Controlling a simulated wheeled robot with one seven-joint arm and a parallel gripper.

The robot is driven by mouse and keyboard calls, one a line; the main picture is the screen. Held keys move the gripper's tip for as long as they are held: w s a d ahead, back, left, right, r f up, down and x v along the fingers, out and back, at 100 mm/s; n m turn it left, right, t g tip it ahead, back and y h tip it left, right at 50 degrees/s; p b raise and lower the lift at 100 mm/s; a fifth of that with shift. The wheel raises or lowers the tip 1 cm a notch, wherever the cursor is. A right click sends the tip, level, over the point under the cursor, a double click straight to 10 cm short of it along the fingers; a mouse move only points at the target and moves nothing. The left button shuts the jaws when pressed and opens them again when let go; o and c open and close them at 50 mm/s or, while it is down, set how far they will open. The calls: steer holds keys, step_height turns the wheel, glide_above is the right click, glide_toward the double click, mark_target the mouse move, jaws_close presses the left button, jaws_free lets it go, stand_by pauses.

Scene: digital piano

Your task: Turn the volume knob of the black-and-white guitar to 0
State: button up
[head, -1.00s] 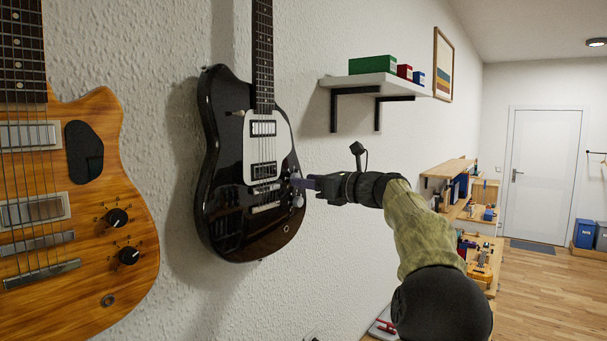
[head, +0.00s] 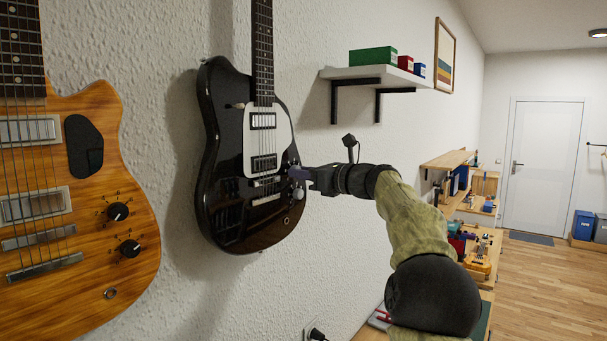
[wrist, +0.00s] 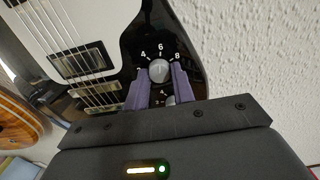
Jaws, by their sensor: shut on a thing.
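The black-and-white guitar (head: 225,140) hangs on the wall left of centre in the head view, its neck running up out of the picture. In the wrist view its white pickguard (wrist: 62,30) lies at the left. A silver knob (wrist: 158,71) on its black body has a dial with 4, 6 and 8 showing around it. My gripper (wrist: 159,84) is shut on this knob, one purple finger on each side. In the head view my gripper (head: 297,173) reaches the guitar from the right. A second knob (wrist: 170,100) is partly hidden behind the fingers. Any pointer mark is too small to read.
An orange wooden guitar (head: 85,200) with two black knobs hangs at the left. A white wall shelf (head: 370,77) with several boxes is above and right of my gripper. Workbenches run along the wall behind my arm.

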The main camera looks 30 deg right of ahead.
steer(key=shift+n, duration=0.3)
steer(key=n+b, duration=0.8)
steer(key=n, duration=2.1)
steer(key=shift+r, duration=0.1)
steer(key=shift+n, duration=0.3)
steer(key=o, duration=1)
